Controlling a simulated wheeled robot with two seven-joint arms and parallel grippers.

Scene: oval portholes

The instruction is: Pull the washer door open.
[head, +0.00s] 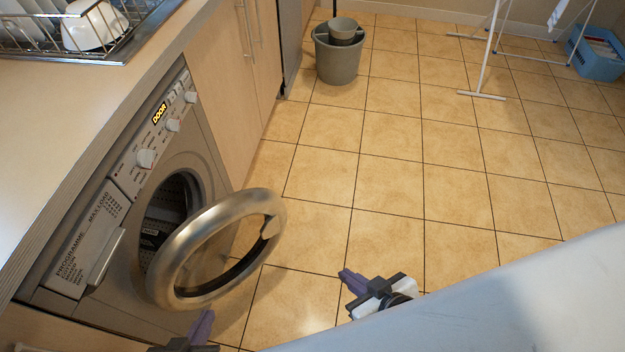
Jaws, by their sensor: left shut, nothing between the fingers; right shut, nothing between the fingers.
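The grey washer (125,185) is built in under the counter at the left. Its round door (195,235), a metallic ring, stands swung out from the front, well apart from the opening. The dark drum (165,205) shows behind it. My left gripper (203,318) is at the bottom edge, just below the door's lower rim; its fingers are shut and look empty. I cannot tell whether it touches the door. My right gripper (346,279) is over the floor to the right of the door, clear of it, shut and empty.
The counter (60,120) runs along the left with a dish rack (105,45) on it. A grey bin (339,60) stands at the back. A white drying rack (485,60) and blue basket (595,60) are at back right. The tiled floor between is clear.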

